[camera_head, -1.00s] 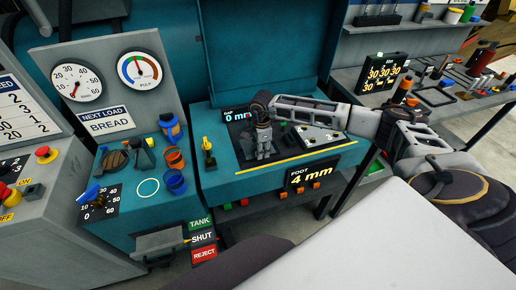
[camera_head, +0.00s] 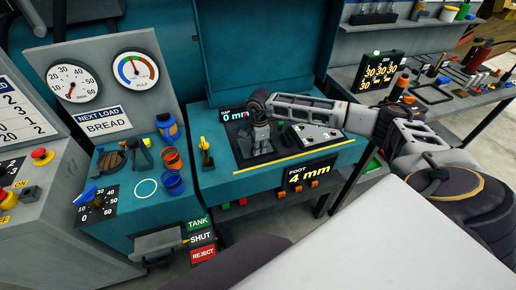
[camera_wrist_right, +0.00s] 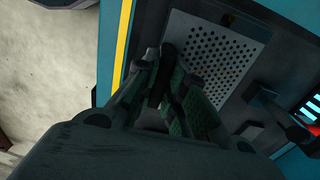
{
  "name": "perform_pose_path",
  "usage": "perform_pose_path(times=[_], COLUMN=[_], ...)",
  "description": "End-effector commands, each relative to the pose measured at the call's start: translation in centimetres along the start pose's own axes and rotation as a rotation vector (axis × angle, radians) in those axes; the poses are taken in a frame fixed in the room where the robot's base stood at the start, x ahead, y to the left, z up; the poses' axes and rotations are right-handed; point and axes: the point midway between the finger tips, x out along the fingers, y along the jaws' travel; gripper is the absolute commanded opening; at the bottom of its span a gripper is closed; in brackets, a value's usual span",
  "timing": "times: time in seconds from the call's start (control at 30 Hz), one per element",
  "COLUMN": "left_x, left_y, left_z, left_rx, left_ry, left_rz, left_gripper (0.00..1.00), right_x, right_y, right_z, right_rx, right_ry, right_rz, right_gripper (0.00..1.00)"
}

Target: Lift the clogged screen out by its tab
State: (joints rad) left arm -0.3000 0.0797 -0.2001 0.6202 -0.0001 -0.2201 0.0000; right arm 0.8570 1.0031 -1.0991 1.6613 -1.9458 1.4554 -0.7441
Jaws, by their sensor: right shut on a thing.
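My right gripper (camera_head: 261,146) reaches down over the dark recess in the teal machine's deck. In the right wrist view its fingers (camera_wrist_right: 167,78) are closed around a narrow dark piece, apparently the screen's tab. The screen, a grey plate with many round holes (camera_wrist_right: 214,55), lies just beyond the fingers and looks flat in its recess. In the head view the arm and gripper hide most of the screen. Whether its holes are clogged is too small to tell. My left gripper is in neither current view.
A pale metal plate with black parts (camera_head: 318,133) sits right of the gripper. A yellow lever (camera_head: 206,154) stands to its left. A yellow stripe (camera_head: 285,157) marks the deck's front edge. Blue and orange cups (camera_head: 173,160) stand farther left. A teal hood (camera_head: 265,50) rises behind.

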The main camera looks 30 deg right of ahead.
Motion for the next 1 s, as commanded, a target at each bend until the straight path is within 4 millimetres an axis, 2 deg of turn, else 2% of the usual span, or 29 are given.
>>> perform_pose_path(times=[0.17,0.7,1.0], left_x=[0.3,1.6,1.7], left_y=[0.0,0.0,0.0], left_z=[0.0,0.1,0.1], left_rx=[0.000,0.000,0.000], left_ry=[0.000,0.000,0.000], left_rz=[0.000,0.000,0.000], left_gripper=[0.00,0.00,0.00], right_x=[-1.4,-8.7,-9.8], right_y=[-0.1,-0.1,0.0], right_z=[0.1,0.1,0.0], right_rx=[0.000,0.000,0.000], right_ry=[-0.002,-0.002,-0.001], right_rz=[-0.003,-0.004,-0.002], right_gripper=[0.00,0.00,0.00])
